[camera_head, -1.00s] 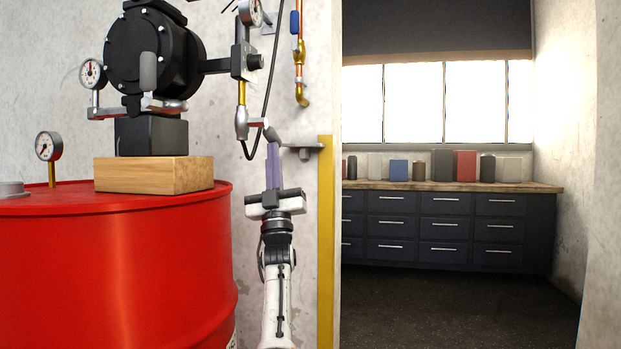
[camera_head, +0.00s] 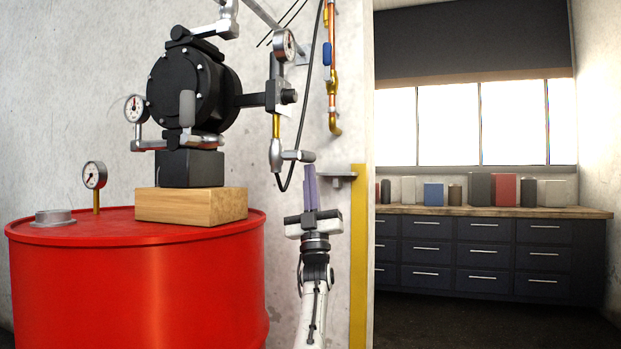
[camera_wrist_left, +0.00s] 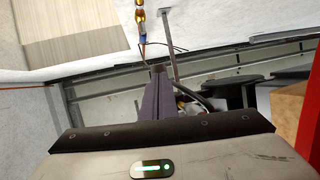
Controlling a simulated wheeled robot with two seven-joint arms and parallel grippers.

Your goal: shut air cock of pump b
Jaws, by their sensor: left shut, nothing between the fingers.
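The black pump (camera_head: 190,90) stands on a wooden block (camera_head: 190,205) on the red drum (camera_head: 140,280); no letter on it is readable. To its right, a brass pipe runs down to a silver cock (camera_head: 275,156). Its grey lever handle (camera_head: 298,156) sticks out to the right, about level. My left gripper (camera_head: 311,170), with purple fingers pointing up, is shut and empty. Its fingertips are just below the handle's outer end; whether they touch it, I cannot tell. The purple fingers (camera_wrist_left: 158,95) also show in the left wrist view. My right gripper is not in view.
A black hose (camera_head: 303,110) loops beside the cock. A copper wall pipe (camera_head: 332,95) with a blue handle (camera_head: 327,54) is at its right. A grey bracket (camera_head: 338,178) and yellow post (camera_head: 358,260) stand close right of my gripper. Drawer cabinets (camera_head: 480,255) are farther back.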

